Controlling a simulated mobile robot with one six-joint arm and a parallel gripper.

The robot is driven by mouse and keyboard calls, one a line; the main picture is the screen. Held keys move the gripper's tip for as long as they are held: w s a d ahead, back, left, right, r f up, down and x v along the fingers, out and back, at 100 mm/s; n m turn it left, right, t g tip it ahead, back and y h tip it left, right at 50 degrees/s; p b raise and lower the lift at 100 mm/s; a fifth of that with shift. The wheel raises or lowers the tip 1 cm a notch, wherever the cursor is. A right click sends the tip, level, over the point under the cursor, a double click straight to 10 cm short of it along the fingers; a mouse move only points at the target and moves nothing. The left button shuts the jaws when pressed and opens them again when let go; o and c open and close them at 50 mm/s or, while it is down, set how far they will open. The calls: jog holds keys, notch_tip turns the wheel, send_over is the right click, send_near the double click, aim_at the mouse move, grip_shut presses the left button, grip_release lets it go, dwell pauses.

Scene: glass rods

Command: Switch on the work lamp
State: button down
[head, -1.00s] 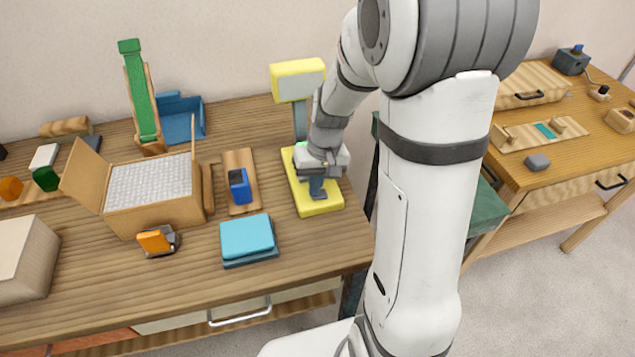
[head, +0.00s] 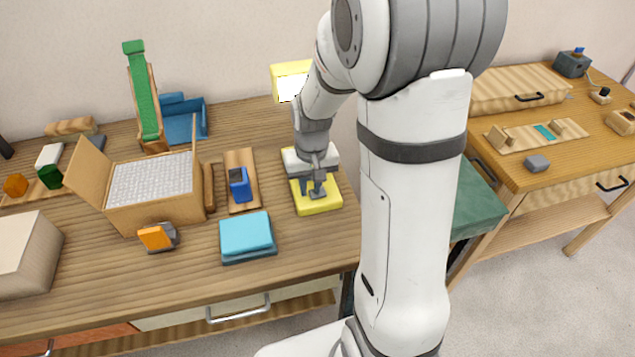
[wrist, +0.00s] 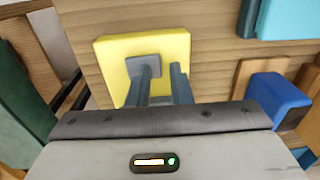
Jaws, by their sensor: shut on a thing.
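The work lamp has a yellow base (head: 318,207) on the right part of the bench and a yellow head (head: 291,68) behind my arm. The panel under the head looks bright white with a yellow tint. A small grey switch part (wrist: 144,67) sits on the base, which also shows in the wrist view (wrist: 108,57). My gripper (head: 316,184) is low over the base, with its fingers (wrist: 162,76) at the switch part and shut on it. The exact contact is partly hidden by the fingers, and my arm hides the lamp's post.
A blue block on a wooden board (head: 240,184) and a teal pad (head: 247,237) lie left of the lamp. An open box (head: 150,205) stands farther left. A dark green surface (head: 476,205) and a second table (head: 540,174) are at the right.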

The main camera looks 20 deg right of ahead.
aim_at(314, 195)
jog(key=shift+s+a+f, duration=0.1)
jog(key=shift+s+f, duration=0.3)
jog(key=shift+f, duration=0.35)
jog(key=shift+d+r, duration=0.15)
jog(key=shift+d, duration=0.55)
notch_tip(314, 195, up, 15)
jog(key=p, duration=0.3)
jog(key=shift+w+a, duration=0.2)
jog(key=shift+w, duration=0.2)
jog(key=shift+r, duration=0.1)
jog(key=s+a+r+t, duration=0.2)
jog(key=s, duration=1.2)
jog(key=shift+s+a+n+t, duration=0.25)
jog(key=shift+a+n+t, duration=0.05)
jog(key=shift+a+n, duration=0.1)
